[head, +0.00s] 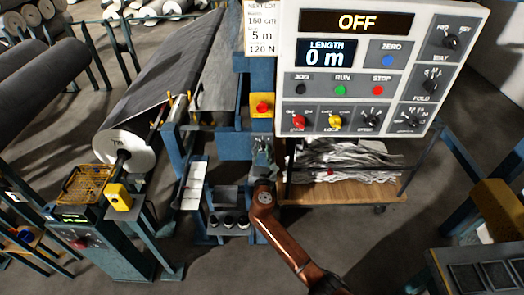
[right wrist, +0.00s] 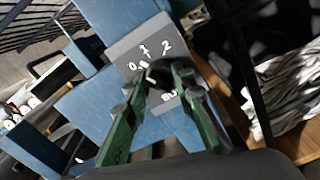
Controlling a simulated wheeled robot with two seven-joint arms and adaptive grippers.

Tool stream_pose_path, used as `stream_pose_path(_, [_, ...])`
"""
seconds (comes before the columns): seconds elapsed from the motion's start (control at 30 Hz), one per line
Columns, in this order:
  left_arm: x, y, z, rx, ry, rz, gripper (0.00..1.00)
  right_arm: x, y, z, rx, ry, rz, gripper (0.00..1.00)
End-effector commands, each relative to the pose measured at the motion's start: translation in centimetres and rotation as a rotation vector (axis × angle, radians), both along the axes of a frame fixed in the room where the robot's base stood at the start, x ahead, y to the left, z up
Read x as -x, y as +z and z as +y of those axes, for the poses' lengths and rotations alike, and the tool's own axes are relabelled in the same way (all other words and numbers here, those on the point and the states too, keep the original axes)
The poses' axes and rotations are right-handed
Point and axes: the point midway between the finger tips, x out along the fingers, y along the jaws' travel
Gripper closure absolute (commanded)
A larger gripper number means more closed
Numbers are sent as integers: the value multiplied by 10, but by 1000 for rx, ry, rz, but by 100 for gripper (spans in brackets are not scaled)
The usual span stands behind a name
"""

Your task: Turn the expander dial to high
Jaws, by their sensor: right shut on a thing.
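My right gripper (head: 262,150) reaches up to the blue post left of the control panel, just below the yellow box with a red button. In the right wrist view its green fingers (right wrist: 160,78) are closed around a small dark dial knob (right wrist: 156,74) on a grey plate (right wrist: 128,47). The plate carries white marks 0, 1 and 2 and a partly hidden word. The fingers cover most of the knob, so its pointer setting is unclear. I cannot read the word expander on any dial. My left gripper is not in view.
The control panel (head: 329,86) reads OFF and LENGTH 0 m and carries several dials. A wooden shelf (head: 340,191) with grey scraps stands right of my gripper. A large grey roll (head: 125,142) lies left. A small rack (head: 229,220) stands left of my right forearm.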

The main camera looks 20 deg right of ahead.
Motion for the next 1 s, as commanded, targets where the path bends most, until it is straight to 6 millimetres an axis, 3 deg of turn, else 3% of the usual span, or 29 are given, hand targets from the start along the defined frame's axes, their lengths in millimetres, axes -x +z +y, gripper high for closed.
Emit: stream_pose_path(1.0, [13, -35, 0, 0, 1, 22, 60, 0, -3, 2, -923, 0, -262, 100])
